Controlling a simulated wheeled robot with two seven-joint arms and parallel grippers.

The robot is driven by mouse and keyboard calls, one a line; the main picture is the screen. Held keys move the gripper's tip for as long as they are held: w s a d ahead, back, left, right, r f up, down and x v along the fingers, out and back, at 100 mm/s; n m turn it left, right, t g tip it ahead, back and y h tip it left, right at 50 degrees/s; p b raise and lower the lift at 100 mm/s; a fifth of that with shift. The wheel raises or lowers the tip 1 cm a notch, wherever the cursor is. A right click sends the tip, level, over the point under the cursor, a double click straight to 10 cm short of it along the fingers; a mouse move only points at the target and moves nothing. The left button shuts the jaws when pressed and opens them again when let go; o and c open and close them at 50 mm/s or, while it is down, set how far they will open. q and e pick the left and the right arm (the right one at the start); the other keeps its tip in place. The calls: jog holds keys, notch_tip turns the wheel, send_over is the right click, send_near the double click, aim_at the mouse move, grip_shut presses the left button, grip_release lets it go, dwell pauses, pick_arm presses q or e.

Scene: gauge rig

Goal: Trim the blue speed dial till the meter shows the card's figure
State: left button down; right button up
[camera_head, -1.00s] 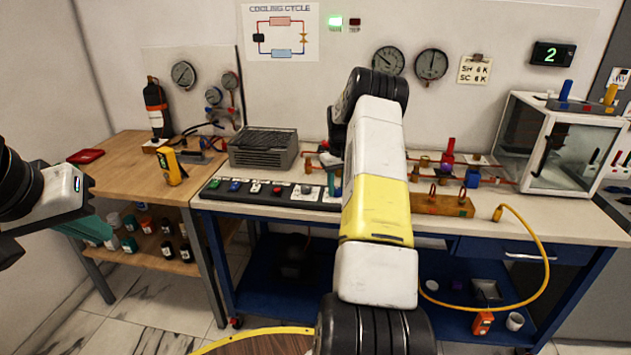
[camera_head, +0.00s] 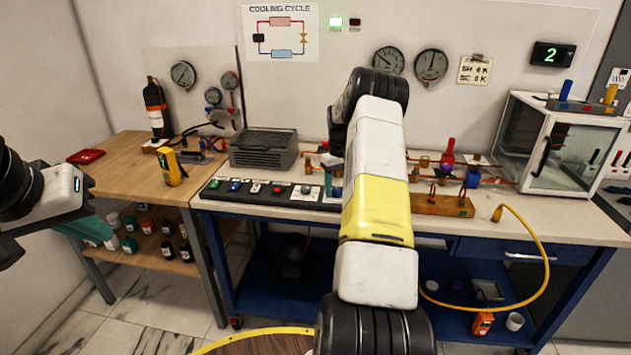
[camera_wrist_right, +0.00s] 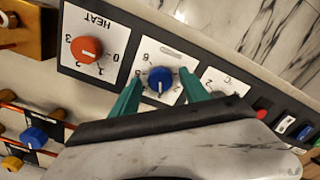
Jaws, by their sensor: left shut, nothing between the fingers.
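The blue dial (camera_wrist_right: 160,79) sits on a white numbered plate in the right wrist view, its white pointer line toward the bottom of the picture. My right gripper (camera_wrist_right: 161,75) is open, its green fingers on either side of the dial with a small gap each side. In the head view my right arm hides the dial. The meter (camera_head: 551,54) on the wall shows a green 2. The card (camera_head: 475,69) on a clipboard has SH and SC lines; their small figures are hard to read. My left gripper (camera_head: 97,231) is shut and empty at the left.
A red HEAT dial (camera_wrist_right: 86,49) and a grey dial (camera_wrist_right: 219,78) flank the blue one on the black panel (camera_head: 260,193). A yellow handheld meter (camera_head: 171,167) stands on the wooden bench (camera_head: 125,158). A glass cabinet (camera_head: 560,145) stands at right.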

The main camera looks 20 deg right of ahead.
aim_at(336, 190)
jog(key=shift+r, duration=3.9)
jog(key=shift+a+r, duration=0.15)
jog(key=shift+r, duration=0.05)
jog(key=s+a+r+t, duration=0.2)
jog(key=s+a+r, duration=0.4)
jog(key=a+r, duration=0.3)
jog(key=s+a+r+t, duration=0.1)
jog(key=s+a+r, duration=0.55)
jog(key=r, duration=0.35)
jog(key=s+a+t+y, duration=0.1)
jog(key=s+a, duration=0.5)
jog(key=s, duration=0.5)
jog(key=s+a+t+y, duration=0.1)
jog(key=s+a, duration=0.5)
jog(key=s, duration=0.6)
jog(key=shift+s+f+t, duration=0.15)
jog(key=shift+t, duration=0.45)
